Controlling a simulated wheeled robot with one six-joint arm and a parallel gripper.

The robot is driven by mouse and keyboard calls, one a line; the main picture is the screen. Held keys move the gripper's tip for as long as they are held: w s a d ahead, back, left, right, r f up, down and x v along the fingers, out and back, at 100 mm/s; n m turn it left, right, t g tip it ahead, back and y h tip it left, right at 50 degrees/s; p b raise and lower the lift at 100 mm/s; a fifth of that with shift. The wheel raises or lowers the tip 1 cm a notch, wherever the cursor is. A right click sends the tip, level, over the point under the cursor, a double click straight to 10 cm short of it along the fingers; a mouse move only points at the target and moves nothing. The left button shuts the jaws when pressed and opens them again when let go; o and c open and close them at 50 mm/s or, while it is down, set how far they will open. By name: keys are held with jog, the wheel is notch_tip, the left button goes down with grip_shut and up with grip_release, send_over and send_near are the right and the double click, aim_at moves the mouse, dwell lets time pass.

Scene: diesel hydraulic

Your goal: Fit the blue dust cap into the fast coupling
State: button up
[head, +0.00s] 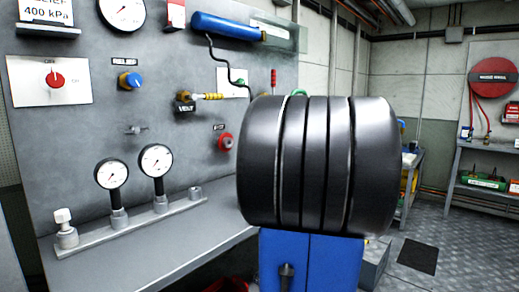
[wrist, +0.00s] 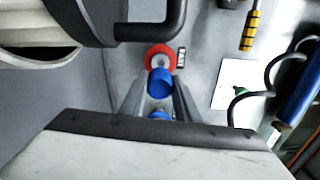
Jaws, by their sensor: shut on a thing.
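The blue dust cap (wrist: 160,82) sits between the two fingertips of my gripper (wrist: 160,95) in the wrist view, and the gripper is shut on it. A second blue patch shows lower between the fingers, and I cannot tell whether it is the same piece. The red-ringed fast coupling (wrist: 158,55) lies just beyond the cap, which overlaps its lower edge in the picture. I cannot tell whether they touch. In the head view the red coupling (head: 225,142) is on the grey panel; my gripper and the cap are hidden behind my dark arm link.
Two gauges (head: 156,160) stand on a rail on the bench (head: 150,255). Shelving (head: 480,190) stands at right, with open floor before it.

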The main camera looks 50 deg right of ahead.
jog(key=shift+a, duration=0.1)
dwell(0.3)
jog(key=shift+w, duration=2.5)
jog(key=shift+w+a, duration=0.1)
jog(key=shift+w, duration=1.4)
jog(key=o, duration=1.2)
jog(key=s, duration=1.7)
jog(key=shift+s+d, duration=0.25)
